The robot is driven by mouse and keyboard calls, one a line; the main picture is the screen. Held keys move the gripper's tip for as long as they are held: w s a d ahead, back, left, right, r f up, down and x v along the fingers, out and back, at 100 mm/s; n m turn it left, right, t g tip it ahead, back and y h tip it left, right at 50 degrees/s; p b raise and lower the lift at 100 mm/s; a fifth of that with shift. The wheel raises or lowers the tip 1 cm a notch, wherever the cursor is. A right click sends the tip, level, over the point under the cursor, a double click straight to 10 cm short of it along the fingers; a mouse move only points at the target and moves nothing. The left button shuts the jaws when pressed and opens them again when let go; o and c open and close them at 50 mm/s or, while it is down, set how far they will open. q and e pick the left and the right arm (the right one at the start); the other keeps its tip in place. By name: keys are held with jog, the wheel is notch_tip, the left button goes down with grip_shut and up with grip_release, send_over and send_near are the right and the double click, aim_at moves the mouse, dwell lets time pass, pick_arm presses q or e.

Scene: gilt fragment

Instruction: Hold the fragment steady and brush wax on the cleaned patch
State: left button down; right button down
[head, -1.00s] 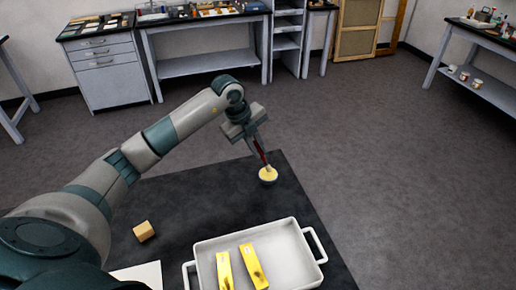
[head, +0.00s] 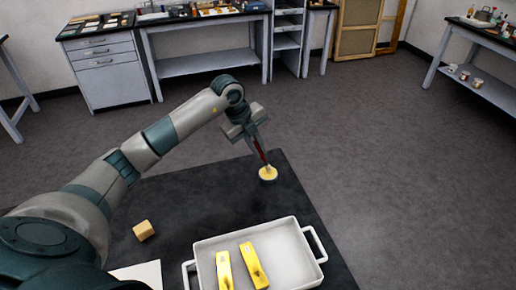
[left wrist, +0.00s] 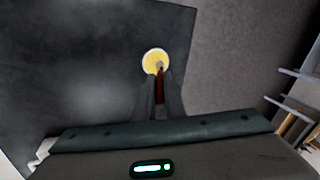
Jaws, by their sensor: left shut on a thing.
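My left gripper (head: 258,146) is shut on a brush (head: 264,158) with a dark red handle. The brush points down, its tip in or just over a small bowl of yellow wax (head: 268,175) near the table's far edge. In the left wrist view the brush (left wrist: 160,88) shows between the fingers, with its tip over the wax bowl (left wrist: 155,61). Two yellow gilt pieces, one on the left (head: 225,270) and one on the right (head: 254,266), lie in a white tray. I cannot tell which is the fragment. My right gripper is not in view.
The white tray (head: 209,246) with side handles stands at the table's front. A tan block (head: 144,231) and a white sheet (head: 146,272) lie to its left. The dark tabletop (head: 205,205) between block and bowl is clear.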

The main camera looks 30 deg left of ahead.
pick_arm(q)
jog(key=shift+f, duration=0.3)
jog(key=shift+f+b, duration=0.15)
jog(key=shift+b, duration=0.15)
dwell(0.8)
jog(key=shift+s, duration=0.1)
dwell(0.6)
jog(key=shift+r+p, duration=0.7)
jog(key=shift+r, duration=0.25)
jog(key=shift+r+p, duration=1.55)
jog(key=shift+r, duration=1.05)
jog(key=shift+d, duration=0.1)
